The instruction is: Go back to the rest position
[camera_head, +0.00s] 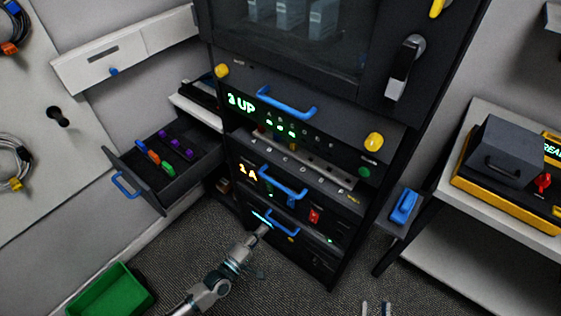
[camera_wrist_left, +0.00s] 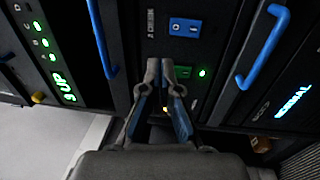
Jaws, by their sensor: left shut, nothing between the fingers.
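My left gripper (camera_head: 263,230) is at the front of the lower part of the dark rack (camera_head: 345,235), close to the lower blue handle (camera_head: 284,222). The left wrist view shows its two fingers (camera_wrist_left: 161,72) shut with nothing between them, in front of a panel with a blue switch (camera_wrist_left: 186,27) and green lights. Whether the fingertips touch the panel cannot be told. The two fingertips of my right gripper (camera_head: 375,308) just show at the bottom edge of the head view, apart and empty over the floor.
An open drawer (camera_head: 135,180) with coloured plugs juts out at left. A green bin (camera_head: 108,292) stands on the floor at lower left. A white table (camera_head: 470,255) with a yellow-black case (camera_head: 470,180) is at right. A blue object (camera_head: 403,207) sits beside the rack.

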